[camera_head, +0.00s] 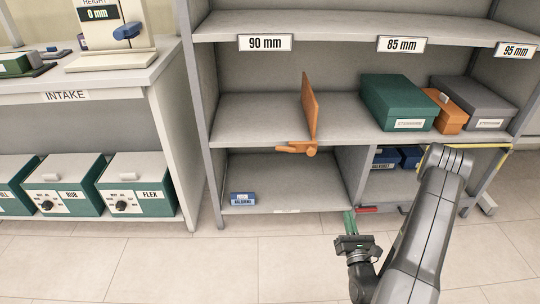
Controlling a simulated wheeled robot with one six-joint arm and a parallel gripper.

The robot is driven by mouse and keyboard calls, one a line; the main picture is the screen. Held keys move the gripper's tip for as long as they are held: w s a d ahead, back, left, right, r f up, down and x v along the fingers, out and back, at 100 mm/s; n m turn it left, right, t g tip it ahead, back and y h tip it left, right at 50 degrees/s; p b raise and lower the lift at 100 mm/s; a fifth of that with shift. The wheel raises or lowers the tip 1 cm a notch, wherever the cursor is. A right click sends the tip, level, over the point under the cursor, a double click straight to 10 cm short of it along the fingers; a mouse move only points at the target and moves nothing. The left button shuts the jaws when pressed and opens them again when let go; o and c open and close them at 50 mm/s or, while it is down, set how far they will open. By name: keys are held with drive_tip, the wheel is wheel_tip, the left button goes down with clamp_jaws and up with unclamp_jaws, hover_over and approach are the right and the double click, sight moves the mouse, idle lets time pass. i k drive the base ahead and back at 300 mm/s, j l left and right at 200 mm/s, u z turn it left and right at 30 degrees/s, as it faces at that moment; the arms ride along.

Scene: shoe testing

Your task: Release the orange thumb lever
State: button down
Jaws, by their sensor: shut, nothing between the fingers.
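The orange thumb lever (297,149) sits at the front edge of the middle shelf, at the foot of an upright orange divider plate (309,107). My gripper (350,223) is at the lower right of the lever, in front of the shelf unit and apart from it. Its green fingers are together and hold nothing. My arm comes in from the bottom right. Nothing covers the lever from this view.
Green (398,101), orange (446,110) and grey (474,100) boxes stand on the middle shelf, right of the divider. A small blue box (243,198) lies on the lower shelf. The intake counter (120,80) is at left. Floor in front is clear.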

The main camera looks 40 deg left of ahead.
sight(278, 147)
drive_tip(key=k+j, duration=0.1)
drive_tip(key=j, duration=0.35)
drive_tip(key=k+j+z, duration=0.1)
drive_tip(key=j, duration=0.35)
drive_tip(key=k+j, duration=0.1)
drive_tip(key=j, duration=0.35)
